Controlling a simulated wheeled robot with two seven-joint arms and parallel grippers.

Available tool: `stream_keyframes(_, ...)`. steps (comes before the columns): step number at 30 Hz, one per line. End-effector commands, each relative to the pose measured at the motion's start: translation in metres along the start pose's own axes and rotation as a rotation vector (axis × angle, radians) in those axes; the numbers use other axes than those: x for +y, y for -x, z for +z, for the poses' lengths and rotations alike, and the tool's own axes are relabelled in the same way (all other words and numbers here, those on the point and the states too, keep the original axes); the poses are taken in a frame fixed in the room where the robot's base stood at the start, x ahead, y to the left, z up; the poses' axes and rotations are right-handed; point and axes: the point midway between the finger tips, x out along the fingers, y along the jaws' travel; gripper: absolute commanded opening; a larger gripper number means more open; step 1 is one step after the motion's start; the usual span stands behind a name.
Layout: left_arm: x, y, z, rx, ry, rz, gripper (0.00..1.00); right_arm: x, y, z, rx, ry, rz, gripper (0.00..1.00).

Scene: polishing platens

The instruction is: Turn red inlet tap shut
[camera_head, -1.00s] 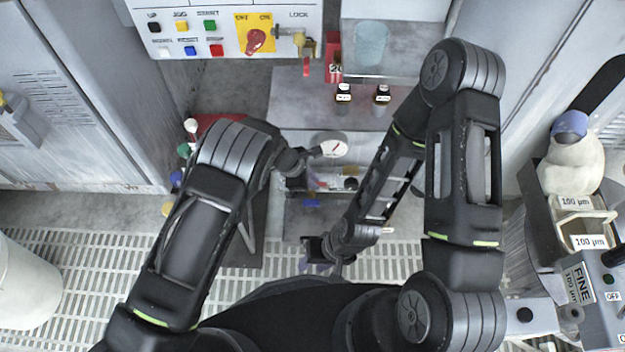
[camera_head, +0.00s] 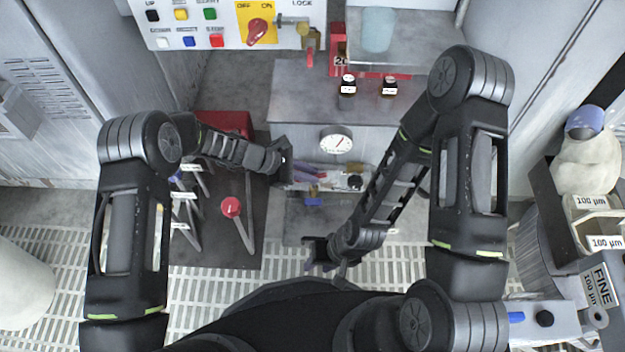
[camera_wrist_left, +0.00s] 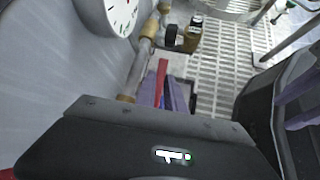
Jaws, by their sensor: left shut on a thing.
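The red inlet tap's lever (camera_wrist_left: 162,76) shows in the left wrist view beside a pipe with brass fittings (camera_wrist_left: 147,44). The purple fingers of my left gripper (camera_wrist_left: 163,95) are shut on this lever. In the head view my left gripper (camera_head: 308,174) reaches in from the left, below the round gauge (camera_head: 336,140); the lever is hard to make out there. The tap's body is mostly hidden by the gripper. My right gripper (camera_head: 320,263) hangs low in the middle over the floor, apart from the pipework; its finger opening is unclear.
A grey cabinet top (camera_head: 300,92) carries two dark bottles (camera_head: 347,85). Above is a button panel with a red rotary switch (camera_head: 257,31). A red-ball lever (camera_head: 231,207) stands below my left forearm. Containers stand at the right. The grated floor (camera_head: 215,300) is open in front.

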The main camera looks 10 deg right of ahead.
Motion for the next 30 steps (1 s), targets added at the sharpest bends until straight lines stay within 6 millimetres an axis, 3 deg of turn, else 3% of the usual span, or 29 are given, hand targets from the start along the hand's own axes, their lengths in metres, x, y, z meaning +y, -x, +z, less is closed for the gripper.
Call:
stream_keyframes(1,0.001,0.000,-0.006,-0.033,0.011,0.009,0.00,0.005,-0.010,-0.001,0.004,-0.002,0.002,0.36)
stream_keyframes(9,0.002,0.009,-0.005,-0.168,0.033,0.018,0.00,0.012,-0.026,-0.005,0.015,-0.007,0.005,0.36)
stream_keyframes(25,0.003,0.013,-0.004,-0.205,0.039,0.018,0.00,0.013,-0.029,-0.006,0.019,-0.006,0.005,0.36)
stream_keyframes(26,0.003,0.013,-0.004,-0.205,0.039,0.018,0.15,0.013,-0.029,-0.006,0.019,-0.006,0.005,0.36)
stream_keyframes(30,0.002,0.013,-0.003,-0.206,0.039,0.018,0.26,0.013,-0.029,-0.006,0.019,-0.006,0.004,0.36)
